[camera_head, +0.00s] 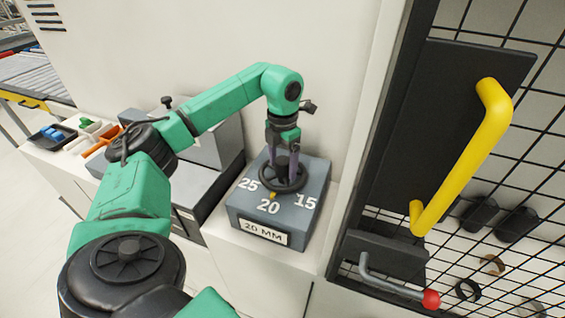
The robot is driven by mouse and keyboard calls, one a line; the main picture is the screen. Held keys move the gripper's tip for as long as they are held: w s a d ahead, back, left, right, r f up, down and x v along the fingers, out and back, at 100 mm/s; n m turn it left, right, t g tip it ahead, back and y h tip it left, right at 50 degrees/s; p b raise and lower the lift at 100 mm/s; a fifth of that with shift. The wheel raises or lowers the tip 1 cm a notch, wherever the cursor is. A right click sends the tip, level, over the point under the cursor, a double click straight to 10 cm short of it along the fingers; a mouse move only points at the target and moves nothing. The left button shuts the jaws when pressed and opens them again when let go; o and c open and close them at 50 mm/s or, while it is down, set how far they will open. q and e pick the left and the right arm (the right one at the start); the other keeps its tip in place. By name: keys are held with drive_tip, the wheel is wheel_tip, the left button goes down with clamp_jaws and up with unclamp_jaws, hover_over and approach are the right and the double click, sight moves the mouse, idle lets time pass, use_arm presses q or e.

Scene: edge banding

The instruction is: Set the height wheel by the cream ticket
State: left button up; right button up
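The height wheel (297,186) is a black ring on top of a grey block (315,187) marked 25, 20 and 15. A small yellow pointer (273,195) at its front edge points at the 20. The cream ticket (263,232) on the block's front face reads "20 MM". My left gripper (282,175) points down over the wheel, its two fingers apart and reaching to the wheel's middle. The fingers hide part of the wheel, and I cannot tell whether they grip it. My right gripper is not in view.
A yellow handle (467,155) and a red-knobbed lever (431,299) are on the dark mesh door at the right. A grey machine body (203,175) stands left of the block. Small trays (55,138) with coloured parts lie at the far left. A pale wall is behind.

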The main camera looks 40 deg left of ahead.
sight(283, 159)
use_arm(q)
wheel_tip(283, 159, up, 5)
drive_tip(key=shift+w+f+b, duration=0.1)
drive_tip(key=shift+b, duration=0.6)
wheel_tip(283, 159, up, 10)
drive_tip(key=p, duration=0.5)
drive_tip(key=shift+f, duration=0.1)
